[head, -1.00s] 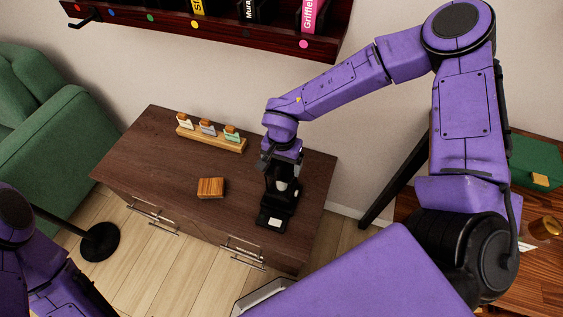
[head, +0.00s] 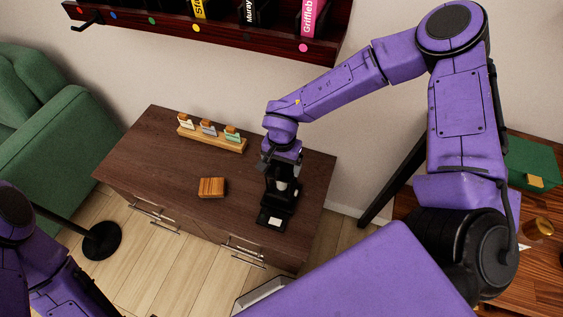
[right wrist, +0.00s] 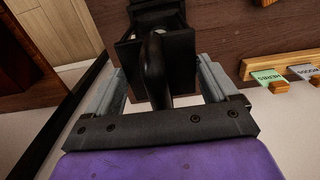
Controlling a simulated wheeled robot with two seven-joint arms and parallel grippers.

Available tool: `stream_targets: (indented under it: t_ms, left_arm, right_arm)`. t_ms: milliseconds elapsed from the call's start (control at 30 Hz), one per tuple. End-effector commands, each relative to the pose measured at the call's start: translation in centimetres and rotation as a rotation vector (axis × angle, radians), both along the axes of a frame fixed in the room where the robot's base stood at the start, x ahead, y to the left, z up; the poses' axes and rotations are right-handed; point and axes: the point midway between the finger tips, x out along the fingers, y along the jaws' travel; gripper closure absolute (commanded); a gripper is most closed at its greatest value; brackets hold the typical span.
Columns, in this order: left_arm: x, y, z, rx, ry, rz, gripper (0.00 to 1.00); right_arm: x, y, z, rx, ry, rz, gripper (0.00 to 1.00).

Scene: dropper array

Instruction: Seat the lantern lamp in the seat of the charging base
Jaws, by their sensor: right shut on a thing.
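My right gripper (head: 281,163) points down over the right part of the brown cabinet. It is shut on the lantern lamp (head: 281,185), a dark body with a pale middle. In the right wrist view the lamp's black handle (right wrist: 153,65) stands between the two grey fingers (right wrist: 158,80). The black charging base (head: 270,216), with a white label on its front, sits below the lamp at the cabinet's front right. The lamp is at or just above it; I cannot tell whether it is seated, as the seat is hidden. My left gripper is out of view.
A wooden block (head: 211,188) lies left of the base on the cabinet (head: 150,150). A wooden rack (head: 215,142) with several tagged cards stands at the back. A dark wall shelf (head: 230,32) hangs above. The cabinet's left top is clear.

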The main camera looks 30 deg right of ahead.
Motion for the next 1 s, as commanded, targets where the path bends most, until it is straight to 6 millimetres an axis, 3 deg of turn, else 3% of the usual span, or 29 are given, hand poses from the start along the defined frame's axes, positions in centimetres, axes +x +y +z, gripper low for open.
stream_targets:
  t_ms: [1000]
  left_arm:
    - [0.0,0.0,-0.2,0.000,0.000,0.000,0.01]
  right_arm:
    - [0.1,0.0,-1.2,0.000,-0.001,0.000,0.98]
